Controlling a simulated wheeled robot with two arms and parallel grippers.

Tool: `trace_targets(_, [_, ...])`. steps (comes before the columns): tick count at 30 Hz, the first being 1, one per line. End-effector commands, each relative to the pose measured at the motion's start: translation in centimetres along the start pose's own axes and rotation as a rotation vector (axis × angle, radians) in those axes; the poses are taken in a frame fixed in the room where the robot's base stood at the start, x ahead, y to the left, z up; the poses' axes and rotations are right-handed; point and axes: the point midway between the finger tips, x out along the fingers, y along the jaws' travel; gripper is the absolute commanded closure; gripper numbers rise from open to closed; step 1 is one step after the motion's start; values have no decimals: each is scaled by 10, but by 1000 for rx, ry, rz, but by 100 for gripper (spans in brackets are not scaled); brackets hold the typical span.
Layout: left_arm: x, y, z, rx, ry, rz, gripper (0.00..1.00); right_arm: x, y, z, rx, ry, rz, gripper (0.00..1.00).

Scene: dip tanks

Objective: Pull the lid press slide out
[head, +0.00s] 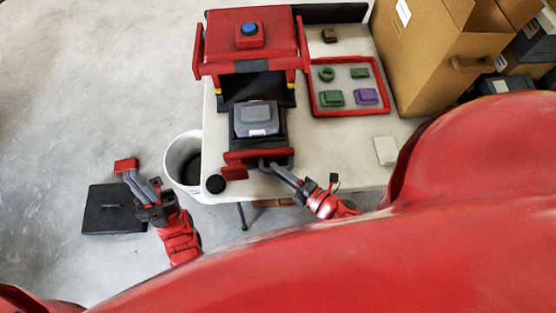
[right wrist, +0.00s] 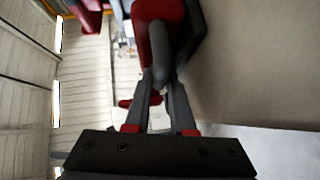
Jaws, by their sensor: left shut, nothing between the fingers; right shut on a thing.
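The lid press (head: 290,65) is a red and black frame with a blue button (head: 249,29) on top, at the back left of the table. Its slide (head: 270,143) sticks out of the front toward me, with a grey lidded box (head: 256,119) on it. The slide has a red front bar (head: 240,156) and a grey handle. My right gripper (head: 270,166) is shut on the handle, which also shows between the fingers in the right wrist view (right wrist: 158,80). My left gripper (head: 127,170) is shut and empty, left of the table and apart from the press.
A red-rimmed tray (head: 313,93) with green and purple pieces lies right of the press. A brown piece (head: 329,35) and a pale block (head: 385,150) lie on the table (head: 340,150). A white bin (head: 183,160) stands at its left; a cardboard box (head: 425,60) is at right.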

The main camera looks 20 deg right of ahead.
Motion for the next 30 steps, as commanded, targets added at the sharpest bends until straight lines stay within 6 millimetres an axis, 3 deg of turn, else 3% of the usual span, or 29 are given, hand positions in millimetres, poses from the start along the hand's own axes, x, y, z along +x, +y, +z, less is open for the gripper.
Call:
trace_targets(13, [-1, 0, 0, 0, 0, 0, 100, -4, -2, -2, -1, -2, -3, 100])
trace_targets(14, [-1, 0, 0, 0, 0, 0, 100, -4, -2, -2, -1, -2, -3, 74])
trace_targets(16, [-1, 0, 0, 0, 0, 0, 100, -3, -2, -2, -1, -2, -3, 66])
trace_targets(25, [3, 0, 0, 0, 0, 0, 100, -7, 0, -2, -1, -2, -1, 66])
trace_targets(30, [23, -1, -4, 0, 0, 0, 100, -32, 4, -2, 1, -7, -4, 66])
